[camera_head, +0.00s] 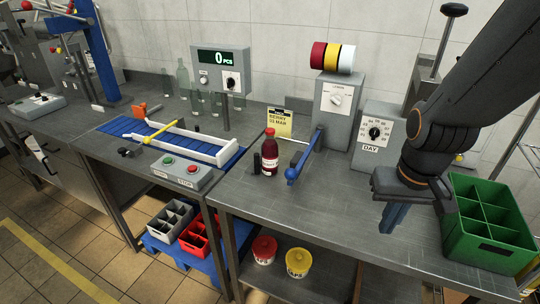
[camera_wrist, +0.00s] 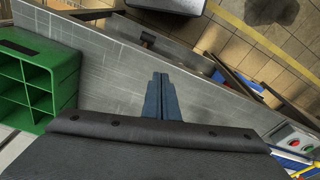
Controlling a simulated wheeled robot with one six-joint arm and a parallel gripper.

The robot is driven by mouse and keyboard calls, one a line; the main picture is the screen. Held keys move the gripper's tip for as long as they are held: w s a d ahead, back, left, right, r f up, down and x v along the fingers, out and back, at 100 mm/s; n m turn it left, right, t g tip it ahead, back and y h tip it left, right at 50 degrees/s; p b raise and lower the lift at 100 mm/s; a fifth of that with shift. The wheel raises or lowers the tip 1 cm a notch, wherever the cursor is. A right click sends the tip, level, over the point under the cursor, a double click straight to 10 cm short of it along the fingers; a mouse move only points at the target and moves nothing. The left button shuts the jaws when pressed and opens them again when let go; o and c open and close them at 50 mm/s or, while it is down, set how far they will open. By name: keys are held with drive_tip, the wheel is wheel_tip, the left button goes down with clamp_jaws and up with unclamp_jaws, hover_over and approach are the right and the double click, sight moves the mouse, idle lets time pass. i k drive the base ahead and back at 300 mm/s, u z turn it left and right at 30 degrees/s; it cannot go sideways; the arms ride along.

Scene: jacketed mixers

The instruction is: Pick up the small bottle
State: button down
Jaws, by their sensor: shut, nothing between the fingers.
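A small bottle (camera_head: 270,154) with dark red contents, a red cap and a pale label stands upright on the grey metal bench in the head view. A short dark cylinder (camera_head: 257,164) stands just left of it. My gripper (camera_head: 394,222) is at the right, over the bench and left of the green crate, well apart from the bottle. In the wrist view my gripper's blue fingers (camera_wrist: 161,92) are together and empty, pointing down over the bench. The bottle does not show in the wrist view.
A blue-handled lever (camera_head: 297,170) stands close right of the bottle. A green divided crate (camera_head: 482,262) sits at the bench's right end and also shows in the wrist view (camera_wrist: 50,50). A grey dial box (camera_head: 373,140) stands behind. The bench between bottle and gripper is mostly clear.

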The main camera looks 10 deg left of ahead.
sight(270, 146)
drive_tip(key=z, duration=0.45)
drive_tip(key=k, duration=1.15)
drive_tip(key=u, duration=0.6)
drive_tip(key=i, duration=1.7)
drive_tip(key=z, duration=0.55)
